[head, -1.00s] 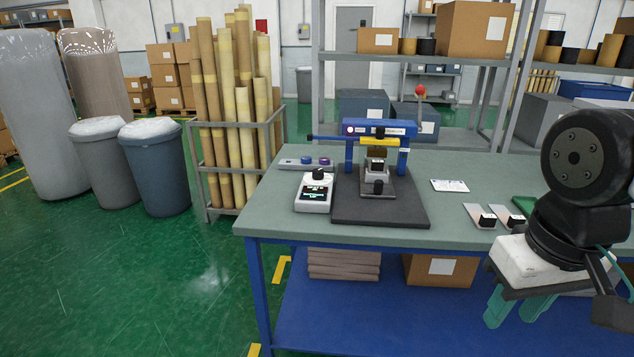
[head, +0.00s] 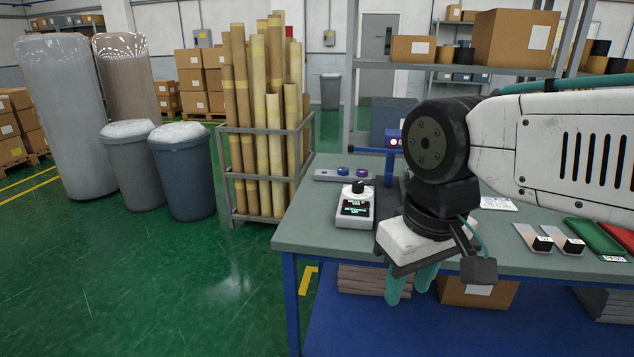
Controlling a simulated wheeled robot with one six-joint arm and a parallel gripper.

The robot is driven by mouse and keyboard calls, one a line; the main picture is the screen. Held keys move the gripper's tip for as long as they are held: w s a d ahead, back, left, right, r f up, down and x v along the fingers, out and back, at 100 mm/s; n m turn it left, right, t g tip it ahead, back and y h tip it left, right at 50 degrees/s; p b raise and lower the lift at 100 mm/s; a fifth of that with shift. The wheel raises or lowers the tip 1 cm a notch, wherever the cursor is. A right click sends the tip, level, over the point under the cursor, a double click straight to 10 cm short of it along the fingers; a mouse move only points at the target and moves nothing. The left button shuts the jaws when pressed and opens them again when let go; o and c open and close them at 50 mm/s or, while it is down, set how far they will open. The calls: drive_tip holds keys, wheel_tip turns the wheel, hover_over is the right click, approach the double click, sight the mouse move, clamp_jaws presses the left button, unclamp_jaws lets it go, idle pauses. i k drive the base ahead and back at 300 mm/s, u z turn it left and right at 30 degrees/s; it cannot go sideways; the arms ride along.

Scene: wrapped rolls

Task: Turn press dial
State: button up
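The press dial (head: 358,186) is a black knob on top of a small white control box (head: 354,220) with a dark screen showing green text. The box stands near the left end of the green-topped table (head: 310,230). The blue press (head: 392,140) stands just right of it and is mostly hidden behind my arm. My gripper (head: 408,294) hangs in front of the table's front edge, lower and to the right of the dial. Its two teal fingers point down and look apart, with nothing seen between them.
A grey strip with blue and purple buttons (head: 343,172) lies behind the control box. Sample pieces (head: 535,238) and a green tray (head: 598,238) lie at the right. A rack of long rolls (head: 265,140) and bins (head: 182,172) stand left. The floor at front left is clear.

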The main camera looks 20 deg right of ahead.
sight(358, 186)
drive_tip(key=z, duration=0.1)
drive_tip(key=i, duration=1.15)
drive_tip(key=z, duration=0.7)
